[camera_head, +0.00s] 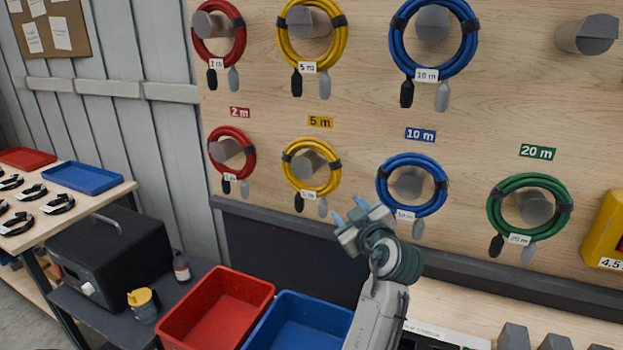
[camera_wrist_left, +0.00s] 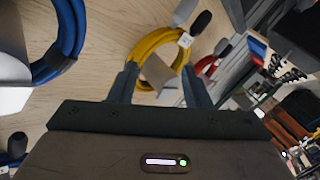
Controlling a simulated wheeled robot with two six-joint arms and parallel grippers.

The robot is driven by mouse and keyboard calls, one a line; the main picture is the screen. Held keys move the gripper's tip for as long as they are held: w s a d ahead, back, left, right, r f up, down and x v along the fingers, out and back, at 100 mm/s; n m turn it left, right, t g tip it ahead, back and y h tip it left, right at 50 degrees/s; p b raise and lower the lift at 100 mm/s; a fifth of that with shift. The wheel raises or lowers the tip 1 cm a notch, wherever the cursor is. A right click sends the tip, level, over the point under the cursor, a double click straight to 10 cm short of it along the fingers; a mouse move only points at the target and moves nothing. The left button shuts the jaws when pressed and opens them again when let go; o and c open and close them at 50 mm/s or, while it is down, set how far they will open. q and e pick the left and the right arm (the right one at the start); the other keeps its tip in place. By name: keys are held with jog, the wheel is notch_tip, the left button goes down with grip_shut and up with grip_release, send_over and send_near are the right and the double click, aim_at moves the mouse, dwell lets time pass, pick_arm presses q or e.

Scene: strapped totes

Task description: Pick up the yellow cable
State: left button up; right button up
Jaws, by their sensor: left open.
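Two yellow cable coils hang on grey pegs on the wooden wall panel, an upper one (camera_head: 341,42) and a lower one (camera_head: 334,172), both tagged 5 m. My left gripper (camera_head: 349,210) is open and empty, just below and right of the lower yellow coil in the head view. In the left wrist view a yellow coil (camera_wrist_left: 139,52) around its peg lies ahead, framed between the two fingers of my left gripper (camera_wrist_left: 159,71). Contact with the coil is not visible. My right gripper is out of view.
Red coils (camera_head: 212,153) hang left of the yellow ones, blue coils (camera_head: 440,190) close on the right, and a green coil (camera_head: 495,208) farther right. Below stand a red bin (camera_head: 190,318) and a blue bin (camera_head: 262,325). One peg (camera_head: 587,35) at the upper right is bare.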

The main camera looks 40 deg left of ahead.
pick_arm(q)
jog(key=n+y, duration=0.1)
jog(key=n, duration=0.1)
send_near(336, 164)
jog(key=p+x, duration=0.2)
jog(key=x, duration=0.1)
jog(key=p+x, duration=0.1)
jog(key=shift+a+f, duration=0.25)
jog(key=shift+w+a+r, duration=0.1)
jog(key=shift+w+r, duration=0.05)
jog(key=p+x, duration=0.3)
jog(key=x, duration=0.1)
jog(key=shift+r+p, duration=0.2)
jog(key=shift+p, duration=0.2)
jog(key=shift+w+a+f, duration=0.15)
jog(key=shift+a+f, duration=0.05)
jog(key=shift+a, duration=0.2)
jog(key=shift+d, duration=0.15)
